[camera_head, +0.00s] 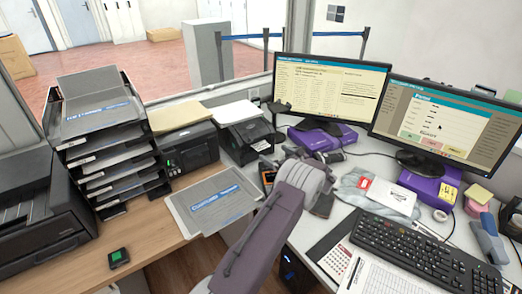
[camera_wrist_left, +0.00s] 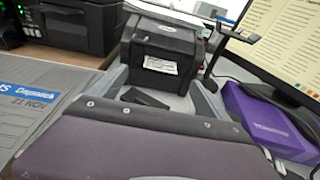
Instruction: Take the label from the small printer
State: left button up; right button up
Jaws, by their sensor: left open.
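The small black printer (camera_head: 247,138) stands on the counter left of the left monitor. A white label (camera_head: 262,146) shows at its front. In the left wrist view the printer (camera_wrist_left: 168,42) is straight ahead, with the label (camera_wrist_left: 160,65) on its front face. My left gripper (camera_head: 303,160) is in front of the printer, to its right in the head view. In the left wrist view my own purple-grey wrist hides much of the foreground. My right gripper is not in view.
Two monitors (camera_head: 330,88) stand behind, with purple boxes (camera_head: 314,138) near their bases. A larger black printer (camera_head: 192,149) and a stacked paper tray (camera_head: 105,150) are on the left. A grey folder (camera_head: 215,200) lies near the arm. A keyboard (camera_head: 425,250) lies at right.

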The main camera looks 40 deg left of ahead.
aim_at(263, 147)
pick_arm(q)
jog(key=x, duration=0.8)
jog(key=shift+w+a+f+b, duration=0.15)
jog(key=shift+f+b, duration=0.05)
jog(key=shift+b, duration=0.2)
jog(key=shift+r, duration=0.1)
jog(key=c, duration=1.5)
